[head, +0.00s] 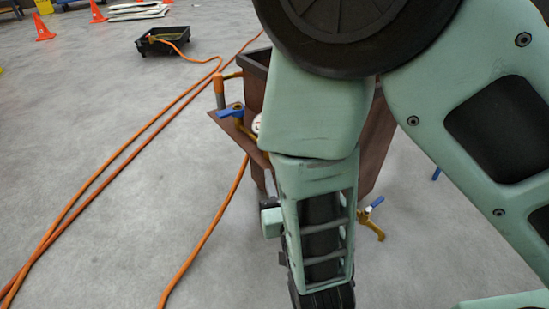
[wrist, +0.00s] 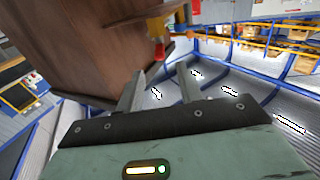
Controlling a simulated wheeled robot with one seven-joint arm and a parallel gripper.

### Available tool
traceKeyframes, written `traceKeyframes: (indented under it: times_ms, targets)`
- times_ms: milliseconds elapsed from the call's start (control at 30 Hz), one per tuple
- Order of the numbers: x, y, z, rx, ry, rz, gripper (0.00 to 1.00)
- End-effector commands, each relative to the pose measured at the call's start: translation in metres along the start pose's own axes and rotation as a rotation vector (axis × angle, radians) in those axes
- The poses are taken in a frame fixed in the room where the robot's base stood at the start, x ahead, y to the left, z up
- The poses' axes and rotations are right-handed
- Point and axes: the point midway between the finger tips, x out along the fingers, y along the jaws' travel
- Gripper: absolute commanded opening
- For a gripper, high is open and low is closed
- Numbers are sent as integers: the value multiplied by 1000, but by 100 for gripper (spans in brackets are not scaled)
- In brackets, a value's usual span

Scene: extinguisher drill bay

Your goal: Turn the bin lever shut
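A brown bin (head: 376,150) stands behind my arm, which hides much of it. A brass valve (head: 374,228) with a blue lever (head: 371,206) sticks out low on its right side. Another blue lever (head: 231,111) is on a brown ledge at the bin's upper left. In the wrist view, the bin wall (wrist: 85,45) fills the upper left. A yellow fitting (wrist: 156,24) with a red end hangs just beyond my gripper (wrist: 161,68). My gripper is open, with nothing between its fingers. No blue lever is clear in the wrist view.
An orange hose (head: 205,232) runs along the floor left of the bin. A black tray (head: 162,41) stands farther back, with orange cones (head: 42,28) beyond. Grey floor (head: 120,205) is open on the left, apart from the hoses.

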Motion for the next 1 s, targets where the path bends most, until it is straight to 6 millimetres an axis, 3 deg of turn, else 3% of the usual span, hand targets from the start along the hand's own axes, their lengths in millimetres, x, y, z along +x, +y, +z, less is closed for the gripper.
traceKeyframes:
  times_ms: [200,400,833,867,1000]
  targets:
    - [45,0,3,3,2,3,36]
    - [72,0,2,2,1,1,36]
    - [82,0,0,0,-1,0,36]
    - [82,0,0,0,-1,0,34]
    - [82,0,0,0,-1,0,0]
